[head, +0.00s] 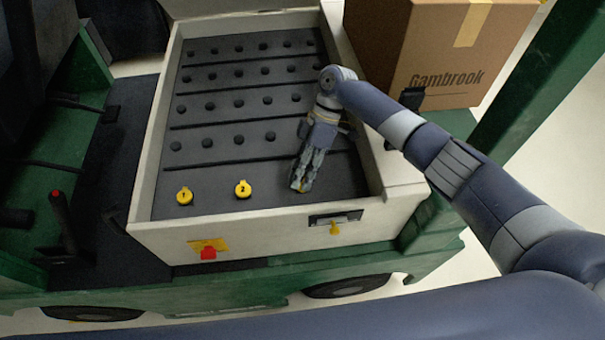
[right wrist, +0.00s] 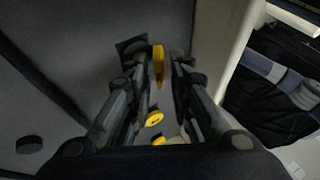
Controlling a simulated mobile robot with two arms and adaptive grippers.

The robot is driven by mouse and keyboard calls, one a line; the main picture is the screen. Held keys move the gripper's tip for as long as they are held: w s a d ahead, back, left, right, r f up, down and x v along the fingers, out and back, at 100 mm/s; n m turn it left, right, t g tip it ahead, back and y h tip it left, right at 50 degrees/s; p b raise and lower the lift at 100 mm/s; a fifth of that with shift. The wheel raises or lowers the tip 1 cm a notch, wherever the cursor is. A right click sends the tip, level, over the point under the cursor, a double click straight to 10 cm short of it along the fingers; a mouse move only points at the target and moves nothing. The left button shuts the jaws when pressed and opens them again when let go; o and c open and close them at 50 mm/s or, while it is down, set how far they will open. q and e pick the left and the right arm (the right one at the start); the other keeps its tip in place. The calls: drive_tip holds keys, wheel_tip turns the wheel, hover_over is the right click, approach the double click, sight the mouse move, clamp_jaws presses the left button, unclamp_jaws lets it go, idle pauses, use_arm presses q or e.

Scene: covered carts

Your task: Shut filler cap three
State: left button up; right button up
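Yellow cap three shows in the right wrist view (right wrist: 158,65), seen almost edge-on, standing up beside a dark square plate (right wrist: 130,46). My right gripper (head: 299,186) points down into the cart at the front right of its deck and mostly hides this cap in the head view. In the right wrist view my right gripper's fingers (right wrist: 157,68) are apart, one on each side of the cap; I see no clear contact. Cap one (head: 184,196) and cap two (head: 243,189) lie on the deck to the left. My left gripper is not in view.
The cart's pale walls (head: 150,150) surround the dark deck with rows of black knobs (head: 240,104). A red part (head: 208,253) and a yellow-handled latch (head: 334,228) are on the front wall. A cardboard box (head: 440,50) stands behind my right arm.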

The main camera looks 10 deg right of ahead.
drive_tip(key=shift+r, duration=0.1)
wheel_tip(320, 180, up, 10)
drive_tip(key=shift+f, duration=0.1)
idle(0.5)
